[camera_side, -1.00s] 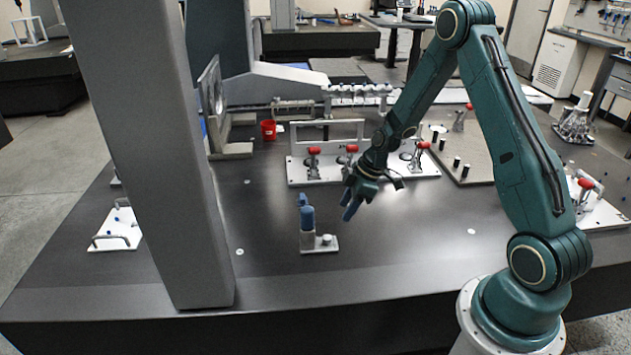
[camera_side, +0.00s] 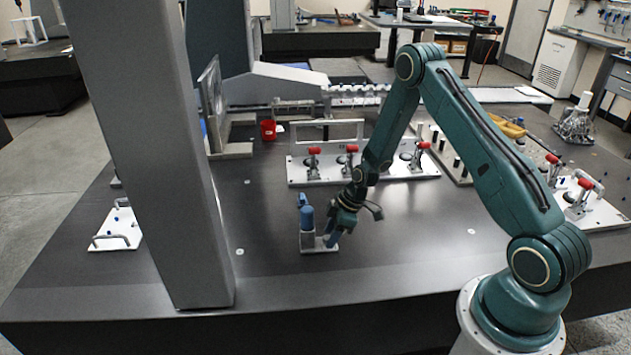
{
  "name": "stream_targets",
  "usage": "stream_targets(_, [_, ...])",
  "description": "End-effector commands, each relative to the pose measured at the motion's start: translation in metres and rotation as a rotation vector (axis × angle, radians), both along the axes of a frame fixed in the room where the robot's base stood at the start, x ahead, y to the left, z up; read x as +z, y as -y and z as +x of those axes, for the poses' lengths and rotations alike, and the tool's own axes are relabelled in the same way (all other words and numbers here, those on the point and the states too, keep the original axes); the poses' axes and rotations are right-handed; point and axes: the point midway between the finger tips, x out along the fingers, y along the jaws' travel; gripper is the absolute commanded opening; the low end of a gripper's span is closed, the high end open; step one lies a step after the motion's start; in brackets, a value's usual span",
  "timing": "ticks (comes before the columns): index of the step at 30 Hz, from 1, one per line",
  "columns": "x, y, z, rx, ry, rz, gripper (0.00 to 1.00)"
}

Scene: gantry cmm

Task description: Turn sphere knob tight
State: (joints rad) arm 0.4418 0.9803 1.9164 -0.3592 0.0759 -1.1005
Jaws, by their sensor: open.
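A small metal fixture (camera_side: 310,246) stands on the dark table near the middle. It carries an upright blue part (camera_side: 306,217) on its left. The round knob on its right side is now mostly hidden by my fingers. My gripper (camera_side: 332,239) is open and points down, with its blue fingertips at the right end of the fixture, at the knob. I cannot tell whether the fingers touch the knob.
A grey column (camera_side: 165,160) rises at the left front. A white plate with red-handled clamps (camera_side: 316,168) lies behind my gripper. A red cup (camera_side: 268,130) stands further back. A white plate with handles (camera_side: 117,232) lies at the left. The table right of the fixture is clear.

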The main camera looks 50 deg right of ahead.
Motion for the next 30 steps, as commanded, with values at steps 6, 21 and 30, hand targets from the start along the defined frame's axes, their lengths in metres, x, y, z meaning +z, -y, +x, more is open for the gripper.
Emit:
stream_targets(6, [-0.0019, -0.0006, 0.0007, 0.0, 0.001, -0.001, 0.45])
stream_targets(21, [-0.0016, -0.0007, 0.0005, -0.002, 0.0, 0.0, 0.0])
stream_targets(30, [-0.0016, -0.0019, -0.0002, -0.066, 0.0, 0.0, 0.0])
